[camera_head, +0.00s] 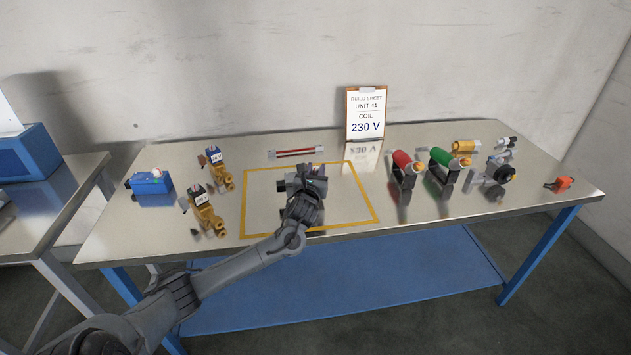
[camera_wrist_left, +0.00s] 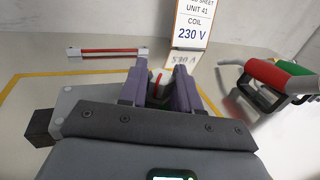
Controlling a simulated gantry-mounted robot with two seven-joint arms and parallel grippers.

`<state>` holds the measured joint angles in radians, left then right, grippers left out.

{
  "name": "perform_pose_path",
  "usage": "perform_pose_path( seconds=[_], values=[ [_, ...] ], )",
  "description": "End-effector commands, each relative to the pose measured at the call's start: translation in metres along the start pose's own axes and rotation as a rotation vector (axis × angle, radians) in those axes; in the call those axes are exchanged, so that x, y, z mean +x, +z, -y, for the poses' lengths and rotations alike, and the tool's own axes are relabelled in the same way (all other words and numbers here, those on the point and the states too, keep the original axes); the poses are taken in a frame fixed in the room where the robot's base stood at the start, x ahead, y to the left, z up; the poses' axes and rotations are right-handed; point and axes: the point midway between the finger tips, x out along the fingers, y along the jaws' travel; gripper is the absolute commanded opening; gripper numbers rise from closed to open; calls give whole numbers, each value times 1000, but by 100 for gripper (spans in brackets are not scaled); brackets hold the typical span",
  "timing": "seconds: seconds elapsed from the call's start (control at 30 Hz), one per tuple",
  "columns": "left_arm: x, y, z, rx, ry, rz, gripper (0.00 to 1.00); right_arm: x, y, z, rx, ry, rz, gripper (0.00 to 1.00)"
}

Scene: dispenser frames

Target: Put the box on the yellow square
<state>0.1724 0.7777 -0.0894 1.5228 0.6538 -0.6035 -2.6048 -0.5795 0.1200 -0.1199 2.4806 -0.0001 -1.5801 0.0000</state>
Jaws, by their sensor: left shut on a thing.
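The yellow square (camera_head: 243,203) is a yellow outline on the metal bench top; part of its line shows in the left wrist view (camera_wrist_left: 60,74). A grey box (camera_head: 287,184) with a dark stub on its left side is within the outline in the head view. My left gripper (camera_head: 312,174) is over this box and hides much of it. In the left wrist view the gripper (camera_wrist_left: 160,88) is shut on a pale top part with a red mark, and the grey body (camera_wrist_left: 84,100) shows beneath. I cannot tell whether the box touches the bench. My right gripper is not in view.
A blue unit (camera_head: 151,183) and two brass valves (camera_head: 207,214) stand left of the square. A red nozzle (camera_head: 403,162), a green nozzle (camera_head: 447,160) and other parts stand right. A red tube (camera_head: 298,153) and a build sheet reading 230 V (camera_head: 366,114) are behind.

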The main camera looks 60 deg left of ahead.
Motion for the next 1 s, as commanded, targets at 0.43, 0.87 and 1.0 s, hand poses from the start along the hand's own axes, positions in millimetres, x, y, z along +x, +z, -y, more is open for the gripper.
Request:
perform_pose_path(
  seconds=[0.43,0.87,1.0],
  values=[
    [0,-30,0,0,0,1,0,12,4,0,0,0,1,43],
    [-1,-32,0,1,0,-1,58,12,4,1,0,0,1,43],
    [-1,-32,0,1,0,-1,58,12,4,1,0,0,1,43]
  ],
)
